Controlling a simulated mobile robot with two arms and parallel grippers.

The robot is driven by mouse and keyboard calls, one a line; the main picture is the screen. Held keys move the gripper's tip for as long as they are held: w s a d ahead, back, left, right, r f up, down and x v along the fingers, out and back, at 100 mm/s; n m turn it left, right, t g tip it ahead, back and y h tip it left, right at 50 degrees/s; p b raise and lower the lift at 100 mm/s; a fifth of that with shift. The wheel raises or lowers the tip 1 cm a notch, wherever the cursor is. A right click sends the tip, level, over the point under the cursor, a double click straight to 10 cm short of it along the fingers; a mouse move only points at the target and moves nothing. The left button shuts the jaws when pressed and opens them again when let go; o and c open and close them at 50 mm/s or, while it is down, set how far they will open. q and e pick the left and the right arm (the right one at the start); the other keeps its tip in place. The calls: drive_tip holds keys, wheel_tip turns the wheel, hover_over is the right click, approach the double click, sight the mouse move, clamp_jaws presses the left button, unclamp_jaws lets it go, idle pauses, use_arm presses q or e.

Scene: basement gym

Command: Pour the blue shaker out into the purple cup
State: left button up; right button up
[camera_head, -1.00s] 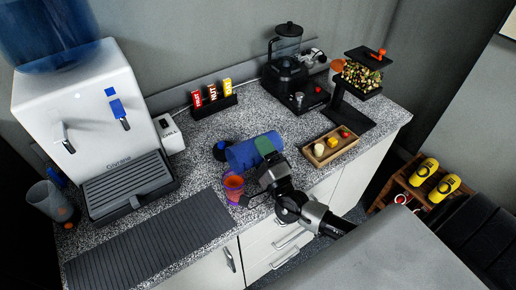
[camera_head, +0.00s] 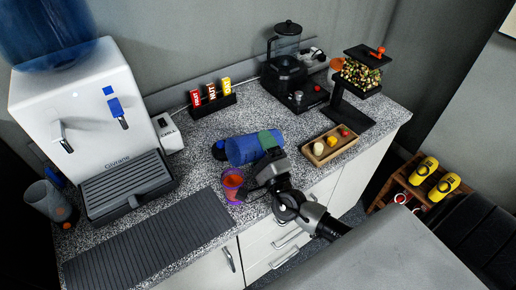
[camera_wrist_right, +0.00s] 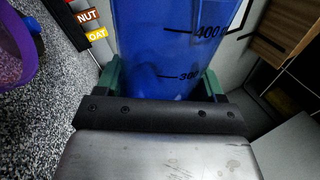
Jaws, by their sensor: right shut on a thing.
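The blue shaker (camera_head: 245,149) is tipped nearly onto its side above the counter. My right gripper (camera_head: 269,148) is shut on it; its green finger pads lie on both sides of the shaker in the wrist view, where the 300 and 400 marks show on the blue wall (camera_wrist_right: 165,40). The purple cup (camera_head: 232,186), with an orange-red inside, stands upright on the counter just below and left of the shaker. Its purple wall also shows at the upper left of the wrist view (camera_wrist_right: 12,55). Whether anything leaves the shaker cannot be told. My left gripper is out of view.
A dark round piece (camera_head: 219,151) is at the shaker's left end. A water dispenser (camera_head: 85,115) and a ribbed mat (camera_head: 150,240) are to the left. A wooden tray (camera_head: 331,145) with small items is right of the gripper.

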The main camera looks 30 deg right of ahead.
sight(245, 161)
drive_tip(key=shift+r+m+h+p, duration=0.4)
drive_tip(key=shift+m+p, duration=0.05)
drive_tip(key=shift+m, duration=0.35)
drive_tip(key=m+h+p, duration=0.1)
drive_tip(key=m, duration=0.2)
drive_tip(key=r+m+g+h+p, duration=0.1)
drive_tip(key=m, duration=0.1)
drive_tip(key=a+m+g+h+p, duration=0.1)
drive_tip(key=m, duration=0.2)
drive_tip(key=shift+r+m, duration=0.25)
drive_tip(key=shift+m, duration=0.05)
drive_tip(key=m+p, duration=0.1)
drive_tip(key=a+m+g+h+p, duration=0.1)
drive_tip(key=m, duration=0.1)
drive_tip(key=shift+s+a+r, duration=0.1)
drive_tip(key=shift+a, duration=0.05)
drive_tip(key=a+m, duration=0.1)
drive_tip(key=f+m+g+p, duration=0.1)
drive_tip(key=m, duration=0.1)
drive_tip(key=a+m+g, duration=0.1)
drive_tip(key=shift+s+a+f+m, duration=0.1)
drive_tip(key=shift+a+f+m, duration=0.15)
drive_tip(key=shift+a+m, duration=0.15)
drive_tip(key=shift+d, duration=0.1)
